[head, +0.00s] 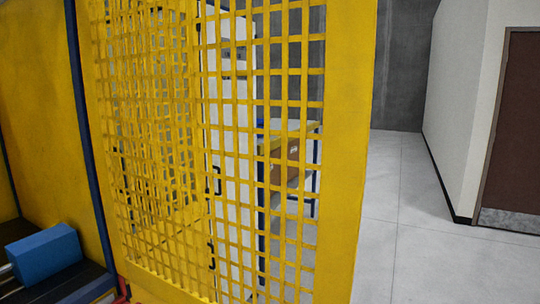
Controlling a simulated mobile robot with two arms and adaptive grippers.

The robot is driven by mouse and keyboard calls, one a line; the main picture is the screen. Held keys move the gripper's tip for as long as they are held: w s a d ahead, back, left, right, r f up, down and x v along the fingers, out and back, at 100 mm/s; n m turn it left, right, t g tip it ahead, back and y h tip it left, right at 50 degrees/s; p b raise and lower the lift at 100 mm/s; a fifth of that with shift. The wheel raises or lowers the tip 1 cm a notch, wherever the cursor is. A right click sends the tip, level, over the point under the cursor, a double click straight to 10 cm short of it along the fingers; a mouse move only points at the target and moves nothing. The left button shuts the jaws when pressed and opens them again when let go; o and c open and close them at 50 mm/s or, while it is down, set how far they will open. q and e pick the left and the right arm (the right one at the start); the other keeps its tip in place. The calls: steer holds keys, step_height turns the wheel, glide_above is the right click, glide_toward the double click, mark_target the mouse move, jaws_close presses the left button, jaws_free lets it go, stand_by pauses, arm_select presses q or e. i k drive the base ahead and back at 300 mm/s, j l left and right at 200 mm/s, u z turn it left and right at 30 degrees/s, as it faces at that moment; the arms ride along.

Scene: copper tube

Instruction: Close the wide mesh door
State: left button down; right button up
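The wide mesh door (345,150) fills the middle of the head view. It is a yellow grid with a broad solid yellow border along its right side. It stands close in front of me, and its top and bottom are cut off by the picture. Its right edge has open grey floor beyond it. Another layer of yellow mesh shows through its left half, so I cannot tell how far the door stands open. Neither of my grippers is in view.
Through the mesh I see a white panel (231,130) with black handles and a table (309,128). On the left are a dark blue post (86,140) and a blue box (45,256) on a black surface. Clear floor (410,200) lies right, with a brown door (516,140) beyond.

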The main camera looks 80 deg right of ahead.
mark_target(350, 35)
steer(key=k+l, duration=0.35)
steer(key=l, duration=0.15)
steer(key=k+l, duration=0.75)
steer(key=l, duration=0.3)
steer(key=i+l, duration=0.1)
steer(key=l, duration=0.7)
steer(key=i+l, duration=0.15)
steer(key=l, duration=0.25)
steer(key=i+l, duration=0.1)
steer(key=l, duration=0.3)
